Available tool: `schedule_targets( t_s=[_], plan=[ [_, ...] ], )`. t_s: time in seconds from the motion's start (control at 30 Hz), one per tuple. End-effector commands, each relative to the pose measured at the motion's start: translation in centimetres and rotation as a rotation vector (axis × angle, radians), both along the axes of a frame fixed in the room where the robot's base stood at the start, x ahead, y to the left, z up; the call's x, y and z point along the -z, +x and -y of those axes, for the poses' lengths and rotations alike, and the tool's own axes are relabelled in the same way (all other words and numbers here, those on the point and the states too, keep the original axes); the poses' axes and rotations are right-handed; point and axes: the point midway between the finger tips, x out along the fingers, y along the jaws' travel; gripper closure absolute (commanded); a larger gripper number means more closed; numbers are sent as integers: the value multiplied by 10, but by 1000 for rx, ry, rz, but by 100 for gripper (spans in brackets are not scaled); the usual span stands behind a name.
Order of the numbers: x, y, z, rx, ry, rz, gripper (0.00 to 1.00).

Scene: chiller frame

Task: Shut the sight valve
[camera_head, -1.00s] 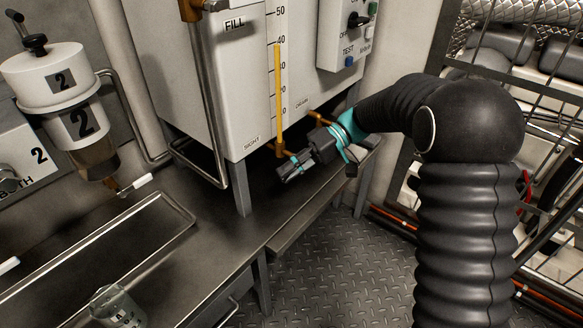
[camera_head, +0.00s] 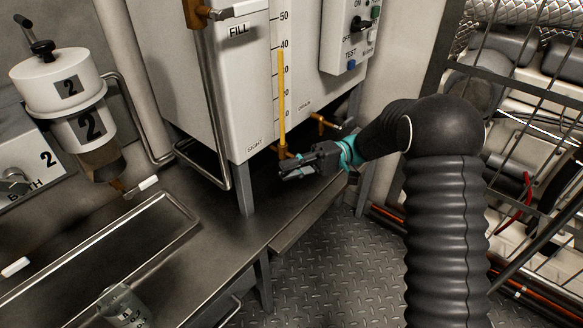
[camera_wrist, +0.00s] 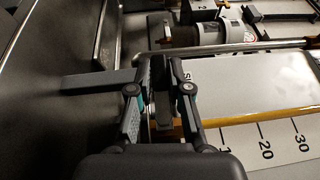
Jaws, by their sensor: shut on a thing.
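The sight valve (camera_head: 284,153) is the brass fitting at the foot of the yellow sight tube (camera_head: 281,100), beside the SIGHT label on the white tank (camera_head: 225,95). My gripper (camera_head: 287,169) is at this valve, just below and in front of the brass. In the wrist view my gripper (camera_wrist: 155,75) has its fingers close together around a narrow piece, seemingly the valve's handle. The fingers hide most of that piece, so its angle is not clear. The sight tube (camera_wrist: 255,117) runs to the right of the fingers there.
The drain valve (camera_head: 325,122) stands right of the sight valve, close to my forearm. A steel counter (camera_head: 215,225) with a trough lies below the tank. A glass beaker (camera_head: 124,305) is at the front left. A wire cage (camera_head: 520,120) stands on the right.

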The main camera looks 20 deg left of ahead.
Motion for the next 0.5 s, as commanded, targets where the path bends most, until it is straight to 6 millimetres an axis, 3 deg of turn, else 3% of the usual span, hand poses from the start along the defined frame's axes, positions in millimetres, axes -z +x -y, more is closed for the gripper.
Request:
schedule_targets(
  t_s=[0.33,0.37,0.4,0.43,0.5],
  plan=[
    [-6,0,-1,-1,10,0,100],
    [-6,0,-1,-1,11,1,77],
    [-6,0,-1,-1,10,1,67],
    [-6,0,-1,-1,9,1,60],
    [-5,0,-1,-1,8,1,58]
  ],
)
